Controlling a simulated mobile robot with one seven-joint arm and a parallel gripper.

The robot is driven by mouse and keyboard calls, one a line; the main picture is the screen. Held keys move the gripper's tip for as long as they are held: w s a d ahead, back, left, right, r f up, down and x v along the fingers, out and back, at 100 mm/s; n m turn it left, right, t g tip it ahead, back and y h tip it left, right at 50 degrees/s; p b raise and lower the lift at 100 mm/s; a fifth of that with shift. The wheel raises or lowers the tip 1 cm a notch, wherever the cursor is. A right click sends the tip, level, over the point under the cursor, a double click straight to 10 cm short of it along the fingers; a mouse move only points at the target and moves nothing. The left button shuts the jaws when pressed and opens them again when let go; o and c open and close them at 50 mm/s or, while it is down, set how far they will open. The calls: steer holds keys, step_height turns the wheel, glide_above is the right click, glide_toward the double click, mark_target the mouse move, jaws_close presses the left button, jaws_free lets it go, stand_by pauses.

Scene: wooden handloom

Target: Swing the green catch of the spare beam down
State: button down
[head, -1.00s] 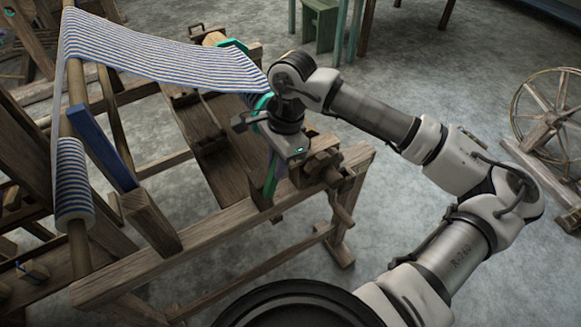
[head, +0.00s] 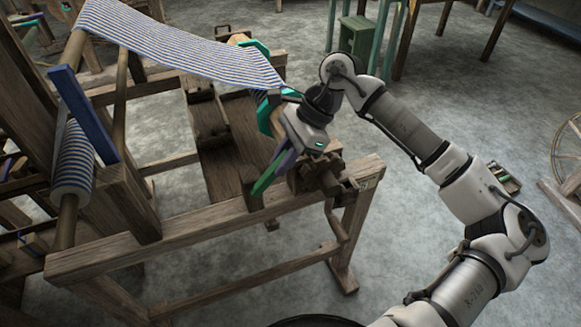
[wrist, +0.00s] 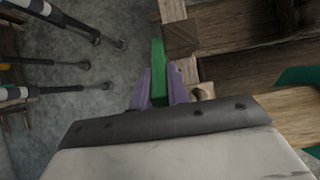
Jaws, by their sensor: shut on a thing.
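The green catch (head: 264,180) is a narrow bar that slants down to the left by the loom's near corner in the head view. In the wrist view the green catch (wrist: 158,68) lies between two purple fingers. My gripper (head: 277,172) is shut on it; in the wrist view my gripper (wrist: 159,88) has one finger on each side of the bar. The catch's upper part is hidden behind my gripper in the head view. A beam with teal end discs (head: 264,116) sits just behind my wrist.
The wooden loom frame (head: 205,232) runs close under my gripper, with a wooden block and crank (head: 315,175) just right of it. Striped cloth (head: 185,48) stretches toward the beam. A green stool (head: 357,38) stands behind. Floor at the right is mostly clear.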

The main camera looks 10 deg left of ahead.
steer(key=shift+w+d+f+g+y+b, duration=0.4)
steer(key=shift+d+f+g+y+b, duration=0.3)
steer(key=shift+b, duration=1.05)
steer(key=shift+a, duration=0.15)
steer(key=c, duration=1.4)
jaws_free()
steer(key=shift+o, duration=0.2)
